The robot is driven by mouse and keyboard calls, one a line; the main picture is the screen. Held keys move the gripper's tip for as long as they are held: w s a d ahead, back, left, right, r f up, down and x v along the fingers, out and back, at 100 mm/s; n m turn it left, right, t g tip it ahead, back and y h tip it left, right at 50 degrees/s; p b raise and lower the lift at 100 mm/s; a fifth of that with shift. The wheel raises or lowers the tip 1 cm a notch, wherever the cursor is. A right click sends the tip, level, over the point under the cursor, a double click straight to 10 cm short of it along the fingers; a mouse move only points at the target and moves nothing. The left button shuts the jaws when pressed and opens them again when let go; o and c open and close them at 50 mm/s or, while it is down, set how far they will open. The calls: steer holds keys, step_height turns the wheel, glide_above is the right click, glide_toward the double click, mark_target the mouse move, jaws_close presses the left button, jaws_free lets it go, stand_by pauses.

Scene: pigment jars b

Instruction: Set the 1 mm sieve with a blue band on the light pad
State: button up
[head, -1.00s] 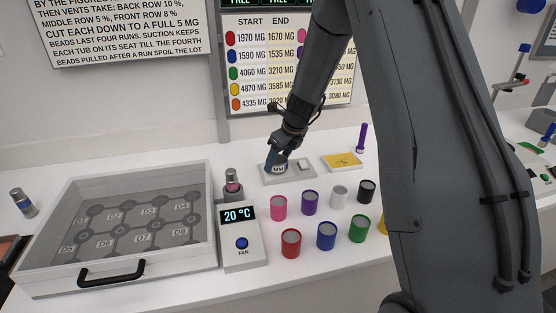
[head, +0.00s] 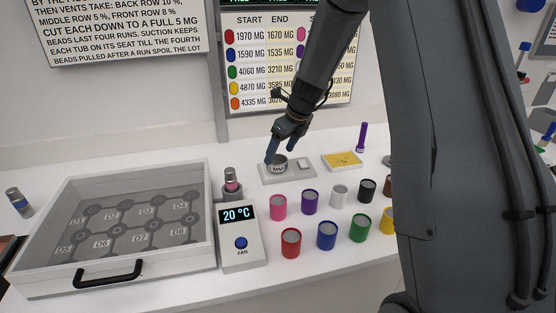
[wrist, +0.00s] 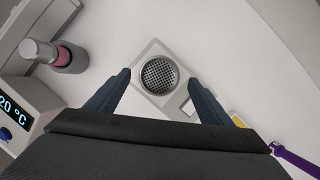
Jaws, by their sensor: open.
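The sieve (head: 277,168) is a small round cup with a label on its side, sitting upright on the left part of the pale grey pad (head: 300,177). In the wrist view, the sieve's round dark mesh (wrist: 159,75) shows from above, inside the outline of the pad (wrist: 153,50). I cannot make out a blue band clearly. My gripper (head: 279,153) is open just above the sieve. In the wrist view, the fingers of my gripper (wrist: 160,80) stand on either side of the mesh, with gaps showing.
A small white square (head: 304,164) lies on the pad's right part. A yellow-topped tray (head: 342,160) and a purple upright stick (head: 363,137) are to the right. Several coloured jars stand in front, including a pink jar (head: 278,208). The fan box (head: 241,236) is at front left.

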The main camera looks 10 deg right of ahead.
steer(key=b+v, duration=0.1)
steer(key=v, duration=0.6)
steer(key=shift+s+r, duration=0.2)
steer(key=shift+r, duration=0.05)
steer(key=shift+d, duration=0.1)
